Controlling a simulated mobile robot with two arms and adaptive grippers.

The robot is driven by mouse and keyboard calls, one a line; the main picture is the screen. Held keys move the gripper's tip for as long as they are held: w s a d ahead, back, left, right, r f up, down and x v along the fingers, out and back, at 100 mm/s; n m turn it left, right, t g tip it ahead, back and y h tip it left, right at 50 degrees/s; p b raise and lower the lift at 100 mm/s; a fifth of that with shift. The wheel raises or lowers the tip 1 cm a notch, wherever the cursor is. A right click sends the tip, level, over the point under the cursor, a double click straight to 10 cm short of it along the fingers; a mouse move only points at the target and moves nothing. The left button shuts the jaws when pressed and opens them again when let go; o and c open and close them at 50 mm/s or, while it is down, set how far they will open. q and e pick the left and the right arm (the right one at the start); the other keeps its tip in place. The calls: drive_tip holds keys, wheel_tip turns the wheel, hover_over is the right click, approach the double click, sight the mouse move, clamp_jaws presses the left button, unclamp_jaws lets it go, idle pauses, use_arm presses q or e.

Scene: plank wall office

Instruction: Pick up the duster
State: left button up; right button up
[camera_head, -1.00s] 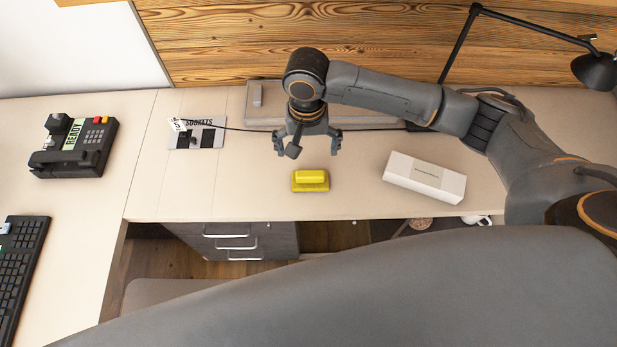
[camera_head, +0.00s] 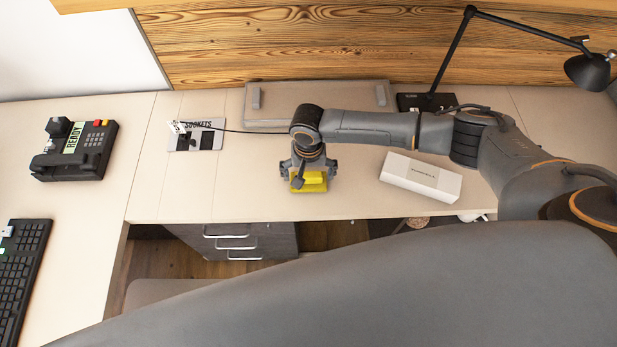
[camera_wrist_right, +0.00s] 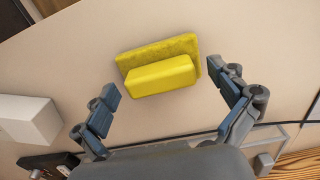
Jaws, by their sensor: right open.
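The yellow duster (camera_head: 312,184) lies on the desk near its front edge. It has a flat base and a raised block handle. My right gripper (camera_head: 309,172) is over it in the head view and hides part of it. In the right wrist view the duster (camera_wrist_right: 160,74) lies ahead, and the open fingers of my right gripper (camera_wrist_right: 172,98) stand on either side of the handle, apart from it. My left gripper is not in view.
A white box (camera_head: 420,177) lies right of the duster. A flat beige case (camera_head: 285,105) is behind the gripper, with a black lamp (camera_head: 455,60) at the back right. A socket plate (camera_head: 198,135), a telephone (camera_head: 75,150) and a keyboard (camera_head: 22,270) are to the left.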

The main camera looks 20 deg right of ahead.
sight(308, 174)
drive_tip(key=c, duration=1.4)
drive_tip(key=shift+r, duration=0.1)
drive_tip(key=shift+r, duration=0.25)
wheel_tip(308, 174, up, 2)
drive_tip(key=shift+r, duration=0.25)
drive_tip(key=s+a+r+b, duration=0.2)
drive_tip(key=s+a+r, duration=0.2)
drive_tip(key=s+r, duration=0.8)
drive_tip(key=w+d+r+n, duration=0.1)
drive_tip(key=d+r, duration=0.2)
drive_tip(key=w+d+r+n, duration=0.1)
drive_tip(key=d+r, duration=0.2)
drive_tip(key=w+d+r+n, duration=0.1)
drive_tip(key=d+r, duration=0.2)
drive_tip(key=shift+w+d+r, duration=0.3)
drive_tip(key=shift+w+d, duration=0.05)
drive_tip(key=shift+w, duration=0.05)
